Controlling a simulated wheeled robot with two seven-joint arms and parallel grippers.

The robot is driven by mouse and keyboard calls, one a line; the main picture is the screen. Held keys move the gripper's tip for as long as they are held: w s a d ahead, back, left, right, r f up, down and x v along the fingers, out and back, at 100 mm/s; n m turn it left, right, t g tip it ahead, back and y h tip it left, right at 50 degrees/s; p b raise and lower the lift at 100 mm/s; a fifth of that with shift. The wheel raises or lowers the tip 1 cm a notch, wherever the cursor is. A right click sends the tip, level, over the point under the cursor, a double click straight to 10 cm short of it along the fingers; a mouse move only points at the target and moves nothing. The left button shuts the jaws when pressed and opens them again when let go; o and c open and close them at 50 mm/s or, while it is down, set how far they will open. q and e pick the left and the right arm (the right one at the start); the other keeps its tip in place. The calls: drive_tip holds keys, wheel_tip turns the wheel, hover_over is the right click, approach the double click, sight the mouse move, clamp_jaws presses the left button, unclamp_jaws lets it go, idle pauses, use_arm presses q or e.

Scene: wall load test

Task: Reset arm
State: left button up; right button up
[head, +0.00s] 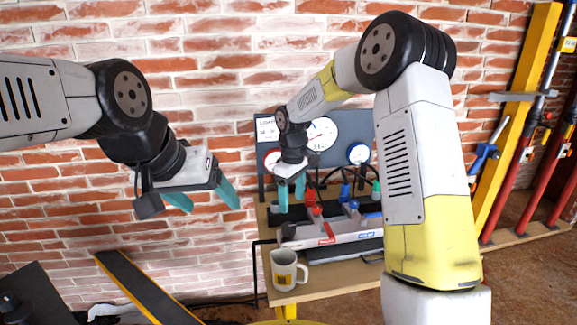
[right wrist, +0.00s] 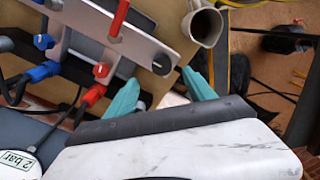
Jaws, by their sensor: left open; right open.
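My left gripper (head: 205,197) hangs at the left in the head view, in front of the brick wall. Its teal fingers are apart with nothing between them. My right gripper (head: 291,192) is above the wooden table (head: 325,284), near a metal test rig (head: 340,229) with red and blue valve handles. In the right wrist view its teal fingers (right wrist: 162,95) are apart, with no object held between them. The rig also shows in the right wrist view (right wrist: 135,40), close to the fingers.
A pale mug (head: 284,270) stands at the table's front left; it also shows in the right wrist view (right wrist: 204,25). A gauge panel (head: 340,140) stands behind the rig. Hoses run by the rig. Yellow and red posts (head: 515,110) stand at the right.

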drive_tip(key=s+d+r+m+t+y, duration=0.1)
drive_tip(key=s+d+r+m+t, duration=0.15)
drive_tip(key=s+d+r, duration=0.4)
drive_tip(key=s+d+r+m+t, duration=0.1)
drive_tip(key=s+d+r+m, duration=0.2)
drive_tip(key=s+r, duration=0.5)
drive_tip(key=s+d+r+m+t, duration=0.1)
drive_tip(key=s+d+m, duration=0.1)
drive_tip(key=s, duration=0.4)
drive_tip(key=s+d+r+m+t+y, duration=0.1)
drive_tip(key=s+r+m, duration=0.1)
drive_tip(key=s, duration=0.5)
drive_tip(key=shift+d+r+m, duration=0.15)
drive_tip(key=shift+d+m, duration=0.2)
drive_tip(key=shift+m, duration=0.1)
drive_tip(key=shift+t, duration=0.25)
idle(1.4)
